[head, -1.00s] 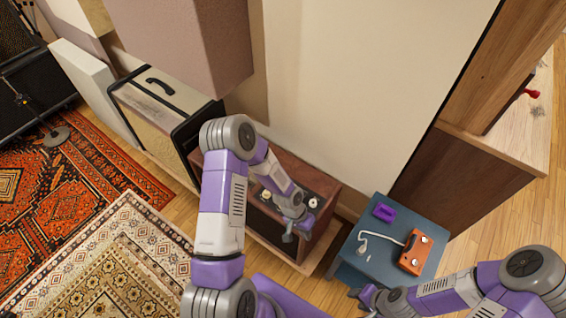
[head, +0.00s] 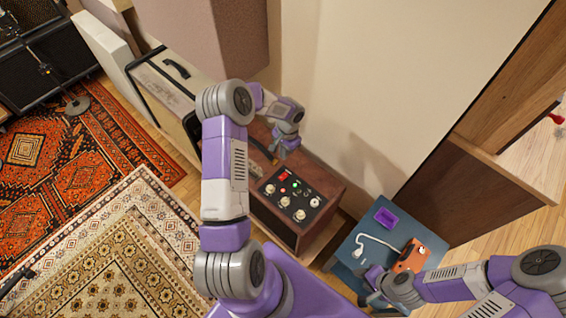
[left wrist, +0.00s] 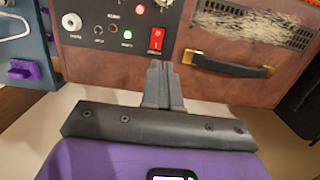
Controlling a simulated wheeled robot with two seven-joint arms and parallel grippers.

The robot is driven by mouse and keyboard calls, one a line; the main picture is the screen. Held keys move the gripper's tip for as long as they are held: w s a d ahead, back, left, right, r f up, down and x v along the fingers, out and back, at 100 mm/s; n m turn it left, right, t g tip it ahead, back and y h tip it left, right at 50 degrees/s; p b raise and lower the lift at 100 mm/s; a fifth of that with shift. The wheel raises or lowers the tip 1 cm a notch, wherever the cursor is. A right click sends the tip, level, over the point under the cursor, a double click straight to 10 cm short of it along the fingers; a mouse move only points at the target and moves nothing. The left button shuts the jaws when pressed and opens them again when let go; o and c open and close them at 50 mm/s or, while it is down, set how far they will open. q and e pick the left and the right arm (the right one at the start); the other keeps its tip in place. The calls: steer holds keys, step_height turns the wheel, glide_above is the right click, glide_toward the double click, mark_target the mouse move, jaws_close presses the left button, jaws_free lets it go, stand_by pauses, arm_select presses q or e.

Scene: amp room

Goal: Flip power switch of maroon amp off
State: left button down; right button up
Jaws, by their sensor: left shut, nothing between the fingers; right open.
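The maroon amp (head: 325,178) stands against the wall, with a dark control panel of knobs and lights on top. Its red power switch (head: 285,175) also shows in the left wrist view (left wrist: 156,38), near the panel's edge beside a red light and a green light. My left gripper (head: 276,155) is shut and empty over the amp top, between the switch and the black handle. In the left wrist view its fingertips (left wrist: 158,66) are just below the switch in the picture; contact cannot be told. My right gripper (head: 374,283) is open by the blue table.
The blue table (head: 348,262) right of the amp holds an orange pedal (head: 424,252), a purple box (head: 385,217) and a white cable. The amp's handle (left wrist: 228,66) lies beside my left gripper. A cream amp (head: 160,95) stands further left; patterned rugs cover the floor.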

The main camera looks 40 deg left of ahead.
mark_target(281, 177)
arm_select(q)
steer(key=f+b, duration=0.1)
steer(key=f, duration=0.3)
steer(key=s+f+b, duration=0.1)
steer(key=f, duration=0.3)
steer(key=f+b, duration=0.1)
steer(key=f, duration=0.4)
steer(key=shift+s, duration=0.25)
arm_select(e)
step_height(281, 177, down, 4)
steer(key=shift+r, duration=0.1)
